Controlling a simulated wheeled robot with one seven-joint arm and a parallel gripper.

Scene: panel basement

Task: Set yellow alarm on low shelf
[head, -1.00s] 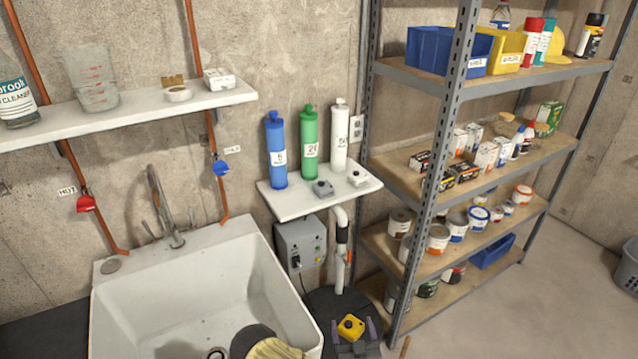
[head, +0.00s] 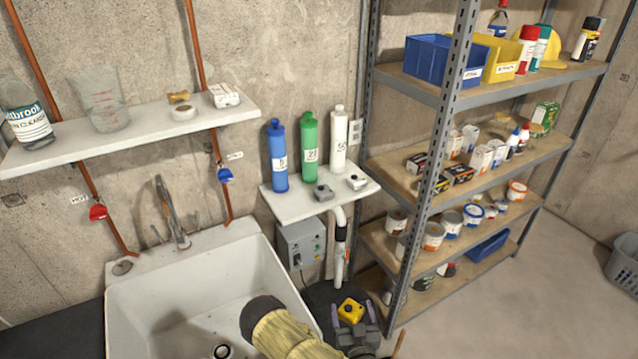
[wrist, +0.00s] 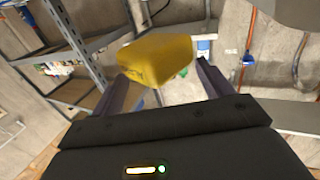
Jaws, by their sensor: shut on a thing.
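The yellow alarm (head: 350,309) is a small boxy unit with a dark round spot on its face in the head view. My gripper (head: 351,322) is shut on it, in front of the sink's right side and below the small white shelf. The alarm also shows in the wrist view (wrist: 158,60), between the two fingers. The front left part of this shelf is bare.
A grey control box (head: 301,246) and a white pipe (head: 339,250) are under the small shelf. A metal rack (head: 430,190) stands close on the right. The sink (head: 130,300) is at left. A higher white shelf (head: 130,125) holds a bottle, a beaker and small items.

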